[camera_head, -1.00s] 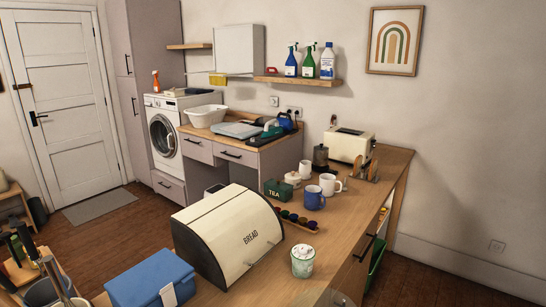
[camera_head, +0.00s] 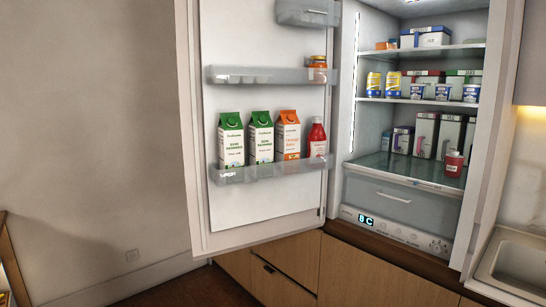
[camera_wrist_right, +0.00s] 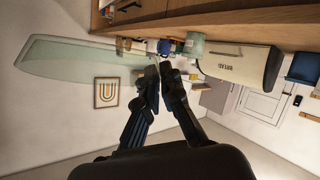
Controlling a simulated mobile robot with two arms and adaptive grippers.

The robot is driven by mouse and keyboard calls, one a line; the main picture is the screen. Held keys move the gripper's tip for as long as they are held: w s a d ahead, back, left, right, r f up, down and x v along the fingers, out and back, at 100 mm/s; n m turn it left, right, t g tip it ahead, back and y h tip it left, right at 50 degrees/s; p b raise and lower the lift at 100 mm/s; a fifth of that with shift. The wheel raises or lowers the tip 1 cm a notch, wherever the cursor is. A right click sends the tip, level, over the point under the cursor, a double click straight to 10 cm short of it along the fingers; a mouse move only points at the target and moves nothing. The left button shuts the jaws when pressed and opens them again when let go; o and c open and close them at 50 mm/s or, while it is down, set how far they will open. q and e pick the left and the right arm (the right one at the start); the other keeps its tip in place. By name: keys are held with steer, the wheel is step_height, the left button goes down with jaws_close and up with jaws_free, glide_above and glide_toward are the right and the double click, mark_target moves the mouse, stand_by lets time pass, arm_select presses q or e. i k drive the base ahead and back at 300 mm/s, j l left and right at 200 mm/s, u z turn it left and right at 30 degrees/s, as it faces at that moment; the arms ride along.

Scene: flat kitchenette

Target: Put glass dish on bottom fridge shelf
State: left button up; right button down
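The glass dish (camera_wrist_right: 85,58) is pale green and see-through, at the upper left of the right wrist view. My right gripper (camera_wrist_right: 160,70) has its fingers closed on the dish's near end and holds it in the air, clear of the counter. In the head view the fridge stands open. Its bottom shelf (camera_head: 400,170) is a glass plate above a clear drawer (camera_head: 400,197). Several cartons (camera_head: 425,134) stand at its back and a small red bottle (camera_head: 453,163) at its right front. My left gripper is in neither view.
The fridge door (camera_head: 262,200) is swung wide to the left, with cartons and a red bottle in its rack. The shelf's front left and middle are bare. A sink (camera_head: 518,262) is at the right. The wrist view shows the bread box (camera_wrist_right: 237,63) behind.

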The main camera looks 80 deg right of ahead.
mark_target(391, 162)
steer(key=l+z, duration=0.1)
steer(key=z, duration=0.35)
steer(key=l+z, duration=0.1)
steer(key=z, duration=0.3)
steer(key=i+l+z, duration=0.1)
steer(key=z, duration=0.75)
steer(key=i+l, duration=0.05)
